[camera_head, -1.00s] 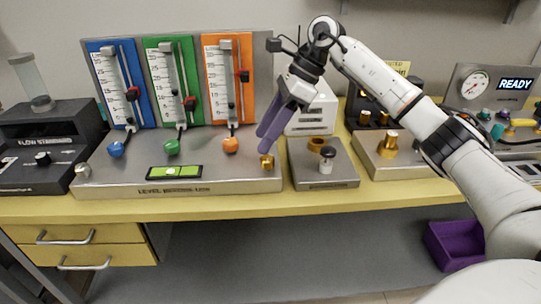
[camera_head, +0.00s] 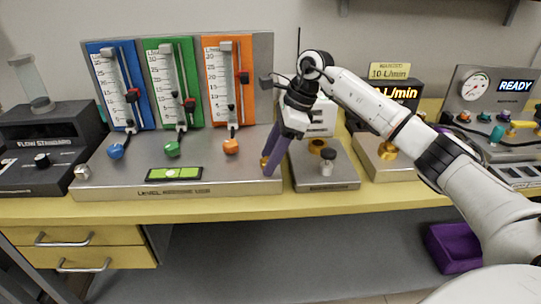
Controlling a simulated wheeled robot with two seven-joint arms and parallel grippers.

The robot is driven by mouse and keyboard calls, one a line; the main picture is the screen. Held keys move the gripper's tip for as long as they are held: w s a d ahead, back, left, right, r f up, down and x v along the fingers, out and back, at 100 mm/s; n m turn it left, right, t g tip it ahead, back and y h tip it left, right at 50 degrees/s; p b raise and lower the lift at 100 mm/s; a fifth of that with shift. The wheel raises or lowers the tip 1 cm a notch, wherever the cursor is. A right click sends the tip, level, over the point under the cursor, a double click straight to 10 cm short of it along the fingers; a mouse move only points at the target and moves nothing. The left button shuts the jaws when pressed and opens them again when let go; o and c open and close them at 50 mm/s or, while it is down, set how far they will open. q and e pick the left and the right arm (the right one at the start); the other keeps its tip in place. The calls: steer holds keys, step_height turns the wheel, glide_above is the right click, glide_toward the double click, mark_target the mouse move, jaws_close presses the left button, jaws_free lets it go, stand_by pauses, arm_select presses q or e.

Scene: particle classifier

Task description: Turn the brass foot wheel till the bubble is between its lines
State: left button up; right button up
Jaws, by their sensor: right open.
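The brass foot wheel (camera_head: 264,162) sits at the right end of the grey metal base (camera_head: 225,178). It is partly hidden by the purple fingers of my right gripper (camera_head: 269,168). That gripper is open and points down at the wheel, with its fingertips close beside it; I cannot tell whether they touch. The bubble level (camera_head: 175,174) is a green vial in a black frame at the front of the base. Its pale bubble shows near the middle, but its exact place between the lines is too small to tell. My left gripper is not in view.
Blue, green and orange flow tubes (camera_head: 229,80) stand on the base, with coloured knobs in front. A metal block (camera_head: 322,172) with a dark-topped knob stands close on the right. A black flow standard (camera_head: 45,140) is at the left. A purple bin (camera_head: 455,247) is below right.

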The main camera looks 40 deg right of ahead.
steer(key=c, duration=1.1)
steer(key=shift+o, duration=0.2)
steer(key=shift+m, duration=0.3)
steer(key=m+t+h+p, duration=0.1)
steer(key=m, duration=0.1)
steer(key=shift+s+a+m, duration=0.1)
steer(key=shift+s+m, duration=0.05)
steer(key=shift+m, duration=0.25)
steer(key=m+h, duration=0.1)
steer(key=m, duration=0.2)
steer(key=shift+a+m+t, duration=0.15)
steer(key=shift+m+t, duration=0.25)
steer(key=m+h, duration=0.1)
steer(key=m, duration=0.2)
steer(key=shift+a+m, duration=0.1)
steer(key=shift+m, duration=0.2)
steer(key=shift+a+m+h, duration=0.1)
steer(key=shift+m+h, duration=0.9)
steer(key=shift+m, duration=0.9)
